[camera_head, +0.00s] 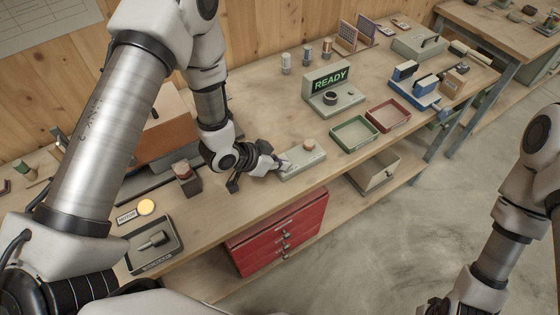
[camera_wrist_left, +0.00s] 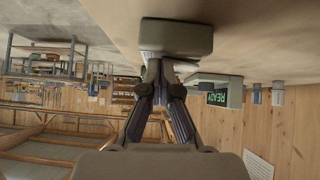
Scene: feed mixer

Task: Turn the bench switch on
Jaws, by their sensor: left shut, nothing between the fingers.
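The box also shows, upside down, at the top of the left wrist view (camera_wrist_left: 178,36). My left gripper (camera_head: 285,163) is shut and empty at the box's left end. In the left wrist view its fingertips (camera_wrist_left: 158,63) meet right at the box; I cannot tell whether they touch it. The switch's moving part is hidden or too small to make out. My right arm shows at the right edge, but its gripper is outside the picture.
A lit READY display (camera_head: 330,78) stands behind the box. A green tray (camera_head: 354,134) and a red tray (camera_head: 388,114) lie to the right. A red drawer unit (camera_head: 280,233) is below the bench. A red-topped block (camera_head: 183,173) stands left of my gripper.

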